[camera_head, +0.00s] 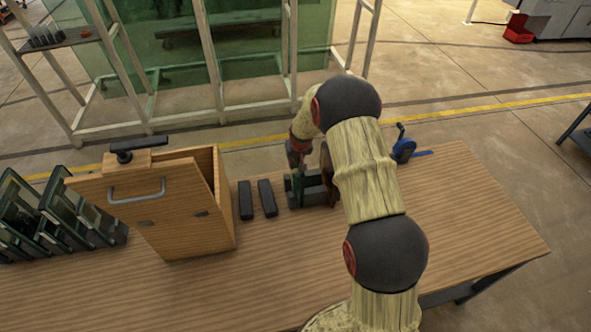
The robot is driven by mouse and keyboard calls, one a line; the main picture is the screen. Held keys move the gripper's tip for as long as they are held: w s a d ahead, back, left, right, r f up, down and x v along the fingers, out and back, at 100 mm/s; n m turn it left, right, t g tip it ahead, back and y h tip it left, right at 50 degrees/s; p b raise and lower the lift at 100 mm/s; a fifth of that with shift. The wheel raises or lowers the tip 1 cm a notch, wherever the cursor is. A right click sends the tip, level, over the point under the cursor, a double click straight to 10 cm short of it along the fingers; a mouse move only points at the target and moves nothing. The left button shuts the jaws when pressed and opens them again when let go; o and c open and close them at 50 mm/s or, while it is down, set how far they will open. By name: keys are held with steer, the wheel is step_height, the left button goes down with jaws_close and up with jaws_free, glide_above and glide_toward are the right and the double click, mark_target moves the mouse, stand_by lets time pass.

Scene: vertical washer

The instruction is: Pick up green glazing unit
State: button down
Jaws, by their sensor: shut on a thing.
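My arm reaches over the wooden table, and my gripper (298,172) points down near the table's back edge, partly hidden by my own arm. It is shut on a small dark green piece (292,190), which looks like the green glazing unit. The piece is small in view, and I cannot tell whether it touches the table. Several framed glazing panels (58,215) with dark greenish glass lean in a row at the table's left end.
A wooden box (165,205) with a grey handle stands left of centre. Two black bars (257,199) lie between it and my gripper. A dark block (318,188) is just right of the gripper. A blue tool (404,150) lies farther right. The table's right part is clear.

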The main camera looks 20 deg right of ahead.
step_height(320, 180, up, 14)
steer(key=shift+w+f+b, duration=0.1)
steer(key=shift+f+b, duration=0.15)
steer(key=shift+b, duration=0.05)
steer(key=shift+f, duration=0.1)
stand_by(0.5)
